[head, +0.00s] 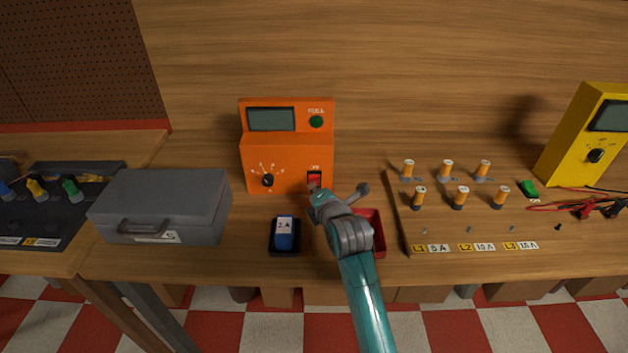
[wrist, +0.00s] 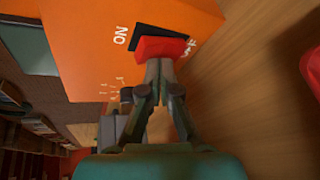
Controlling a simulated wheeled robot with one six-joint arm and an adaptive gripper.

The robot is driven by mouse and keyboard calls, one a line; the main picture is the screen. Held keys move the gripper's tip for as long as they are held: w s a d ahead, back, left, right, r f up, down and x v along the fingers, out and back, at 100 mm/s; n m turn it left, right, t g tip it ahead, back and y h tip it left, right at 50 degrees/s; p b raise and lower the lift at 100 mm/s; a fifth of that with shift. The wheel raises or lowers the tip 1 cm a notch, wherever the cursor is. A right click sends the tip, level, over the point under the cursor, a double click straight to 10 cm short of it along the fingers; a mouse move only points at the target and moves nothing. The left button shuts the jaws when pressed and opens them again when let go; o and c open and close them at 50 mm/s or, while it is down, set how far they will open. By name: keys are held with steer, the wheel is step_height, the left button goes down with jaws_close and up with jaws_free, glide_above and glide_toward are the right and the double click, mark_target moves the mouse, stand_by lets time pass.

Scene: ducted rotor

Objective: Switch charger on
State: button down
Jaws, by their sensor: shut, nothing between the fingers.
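The orange charger (head: 286,160) stands at the back middle of the workbench, with a grey display, a black dial and a dark green lamp marked FULL. Its red rocker switch (head: 314,178) is at the lower right of the front, below the ON label. In the wrist view the red switch (wrist: 163,47) sits in a black frame with ON printed beside it. My gripper (head: 315,189) is shut and empty, its fingertips at the switch. In the wrist view the fingertips (wrist: 160,66) appear to touch the red rocker. The fingers partly hide the switch.
A blue battery marked 3 A (head: 284,236) sits in a black tray left of my arm. A red tray (head: 378,238) is partly behind my arm. A grey case (head: 165,205) stands left, a terminal board (head: 470,225) right, and a yellow meter (head: 588,140) far right.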

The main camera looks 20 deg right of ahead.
steer(key=shift+w+d+r, duration=0.15)
steer(key=shift+w, duration=0.25)
stand_by(0.6)
steer(key=shift+s, duration=0.15)
steer(key=shift+s+a+f, duration=0.3)
steer(key=shift+s+f, duration=0.05)
steer(key=shift+s, duration=0.25)
stand_by(0.3)
steer(key=shift+s+a+f, duration=0.25)
steer(key=shift+s+f, duration=0.1)
steer(key=shift+s, duration=0.4)
steer(key=shift+s+a+f, duration=0.2)
steer(key=shift+s+f, duration=0.15)
steer(key=shift+s, duration=0.35)
steer(key=shift+s+a+f, duration=0.25)
steer(key=shift+s+f, duration=0.1)
steer(key=shift+s, duration=0.4)
